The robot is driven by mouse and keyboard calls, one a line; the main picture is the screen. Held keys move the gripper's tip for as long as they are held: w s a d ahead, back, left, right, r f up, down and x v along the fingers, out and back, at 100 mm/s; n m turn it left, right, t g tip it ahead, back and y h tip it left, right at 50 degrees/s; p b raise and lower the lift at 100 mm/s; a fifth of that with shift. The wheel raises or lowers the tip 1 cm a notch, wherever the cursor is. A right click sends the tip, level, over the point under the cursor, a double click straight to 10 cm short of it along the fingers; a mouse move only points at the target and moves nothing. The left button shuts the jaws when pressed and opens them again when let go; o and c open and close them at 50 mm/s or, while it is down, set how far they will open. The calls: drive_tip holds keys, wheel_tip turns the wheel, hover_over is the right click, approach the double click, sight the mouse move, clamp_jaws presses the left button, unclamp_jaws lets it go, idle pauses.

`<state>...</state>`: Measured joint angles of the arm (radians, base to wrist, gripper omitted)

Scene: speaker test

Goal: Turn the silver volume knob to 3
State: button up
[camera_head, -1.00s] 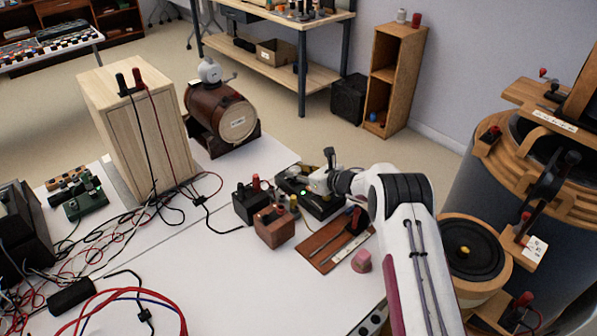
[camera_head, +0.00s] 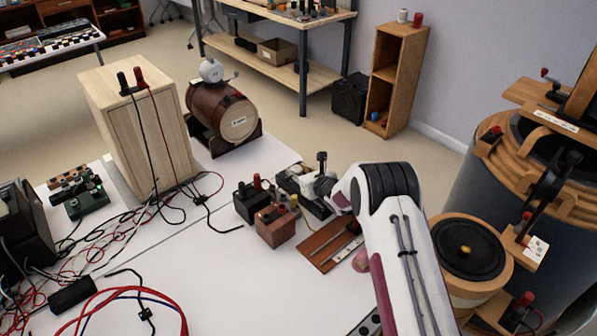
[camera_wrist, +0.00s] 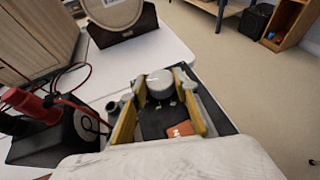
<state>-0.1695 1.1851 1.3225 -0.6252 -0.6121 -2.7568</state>
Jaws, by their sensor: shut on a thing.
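The silver knob (camera_wrist: 159,83) shows in the wrist view as a round pale cap on top of a dark box (camera_wrist: 152,122). My gripper (camera_wrist: 161,88) has one yellow-padded finger on each side of it and is shut on the knob. The knob's pointer and the scale numbers cannot be read. In the head view my gripper (camera_head: 298,178) is over the black box (camera_head: 317,208) at the back of the white table. An orange label (camera_wrist: 181,129) lies between the fingers in the wrist view.
A black box with red terminals (camera_head: 248,206) and a brown wooden block (camera_head: 276,228) stand close to the left. A wooden board with metal strips (camera_head: 328,246) lies in front. A tall wooden box (camera_head: 150,145) and loose cables are farther left. The table's front middle is clear.

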drive_tip(key=shift+r, duration=0.1)
idle(0.5)
drive_tip(key=o, duration=1.1)
drive_tip(key=shift+s+d, duration=0.1)
drive_tip(key=shift+s, duration=0.05)
drive_tip(key=shift+v, duration=5.85)
drive_tip(key=shift+r, duration=0.1)
